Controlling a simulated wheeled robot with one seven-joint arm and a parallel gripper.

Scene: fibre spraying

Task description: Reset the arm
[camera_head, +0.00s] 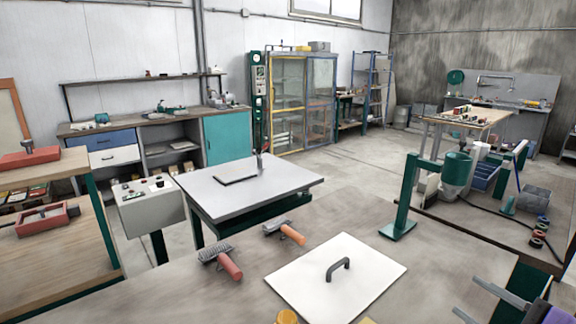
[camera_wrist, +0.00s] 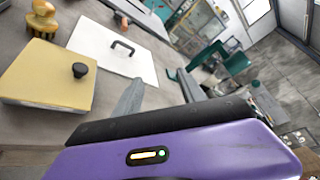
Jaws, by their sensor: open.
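My gripper (camera_head: 484,304) is at the bottom right of the head view, above the near workbench (camera_head: 190,292). Its two grey fingers are apart with nothing between them. In the wrist view my purple wrist housing fills the bottom, and the grey fingers of my gripper (camera_wrist: 160,94) point up past it. The rest of my arm is mostly out of view.
A white board with a dark handle (camera_head: 305,272) lies on the near bench, with two brushes (camera_head: 284,233) (camera_head: 222,262) behind it. A green stand (camera_head: 405,205) rises beyond.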

